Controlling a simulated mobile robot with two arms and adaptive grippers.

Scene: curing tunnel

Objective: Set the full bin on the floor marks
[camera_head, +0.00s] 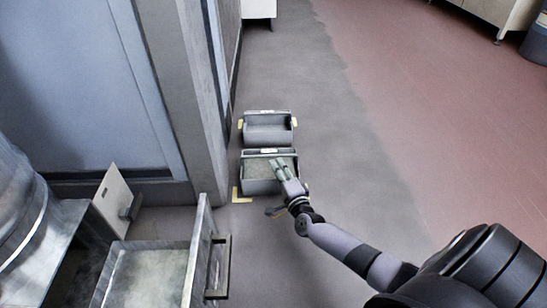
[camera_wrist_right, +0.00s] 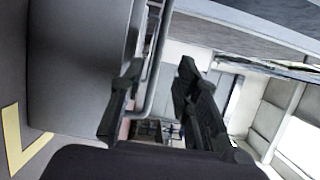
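A grey bin (camera_head: 258,187) with grainy grey-green contents stands on the floor beside the pillar. A second grey bin (camera_head: 268,138) stands just behind it, with a smooth grey inside and no clear contents. A yellow corner floor mark (camera_head: 240,196) lies at the nearer bin's front left; a yellow mark also shows in the wrist view (camera_wrist_right: 22,140). My right gripper (camera_head: 278,164) is over the nearer bin's right side. In the wrist view its fingers (camera_wrist_right: 160,100) are apart, with a grey bar handle (camera_wrist_right: 154,70) between or just beyond them; contact is unclear. My left gripper is out of view.
A grey pillar (camera_head: 195,90) rises close to the bins' left. An open trough (camera_head: 150,275) with a handled side panel is at lower left, beside a pale hinged plate (camera_head: 113,200). The grey floor right of the bins and the red floor (camera_head: 440,110) are clear.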

